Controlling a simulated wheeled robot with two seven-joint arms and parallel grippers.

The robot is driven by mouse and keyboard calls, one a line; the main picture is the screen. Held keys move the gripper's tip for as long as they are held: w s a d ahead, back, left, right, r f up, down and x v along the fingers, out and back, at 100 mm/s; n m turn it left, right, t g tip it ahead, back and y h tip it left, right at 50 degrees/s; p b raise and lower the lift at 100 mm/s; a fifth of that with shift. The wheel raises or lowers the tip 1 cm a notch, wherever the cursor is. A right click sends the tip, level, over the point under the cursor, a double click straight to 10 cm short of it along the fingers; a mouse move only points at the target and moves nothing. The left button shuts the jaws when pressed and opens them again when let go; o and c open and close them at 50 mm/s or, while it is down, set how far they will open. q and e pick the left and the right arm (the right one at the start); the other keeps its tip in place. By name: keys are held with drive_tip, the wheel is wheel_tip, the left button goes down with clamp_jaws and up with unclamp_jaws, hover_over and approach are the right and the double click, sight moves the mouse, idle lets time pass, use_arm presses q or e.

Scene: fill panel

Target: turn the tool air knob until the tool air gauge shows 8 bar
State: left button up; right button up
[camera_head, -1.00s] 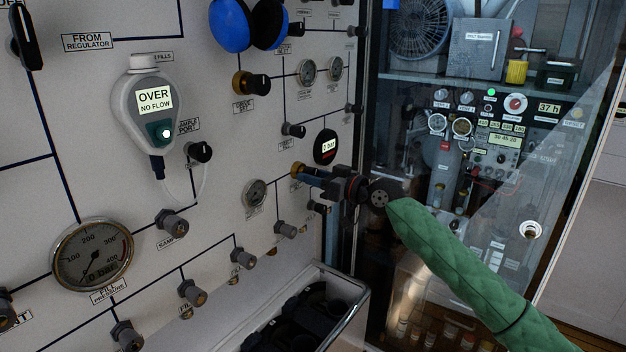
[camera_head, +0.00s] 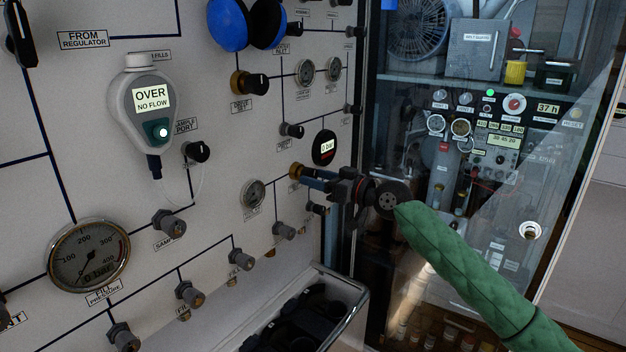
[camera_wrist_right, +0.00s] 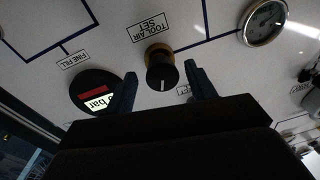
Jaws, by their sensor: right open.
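The tool air knob (camera_wrist_right: 161,72) is black with a brass collar, under an upside-down "TOOL AIR SET" label in the right wrist view. Its brass collar shows in the head view (camera_head: 296,171). My right gripper (camera_head: 311,178) is open in front of it; in the wrist view its fingers (camera_wrist_right: 161,76) stand either side of the knob, with gaps visible. A round black display (camera_head: 324,147) above the gripper reads 0 bar; a finger partly hides it in the wrist view (camera_wrist_right: 93,92). I cannot read a tool air label on it. My left gripper is not in view.
A small dial gauge (camera_head: 253,194) sits left of the gripper, with several valve knobs below. A grey bin (camera_head: 345,325) stands below the panel. A glass-fronted cabinet (camera_head: 460,220) is close on the right. A handheld meter (camera_head: 150,105) reads OVER, NO FLOW.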

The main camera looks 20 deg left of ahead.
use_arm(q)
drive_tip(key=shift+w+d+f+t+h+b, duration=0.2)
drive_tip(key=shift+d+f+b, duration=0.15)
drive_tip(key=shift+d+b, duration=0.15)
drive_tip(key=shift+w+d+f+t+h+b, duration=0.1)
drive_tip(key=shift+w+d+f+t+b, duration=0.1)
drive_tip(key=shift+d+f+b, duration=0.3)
use_arm(e)
drive_tip(key=shift+v, duration=2.95)
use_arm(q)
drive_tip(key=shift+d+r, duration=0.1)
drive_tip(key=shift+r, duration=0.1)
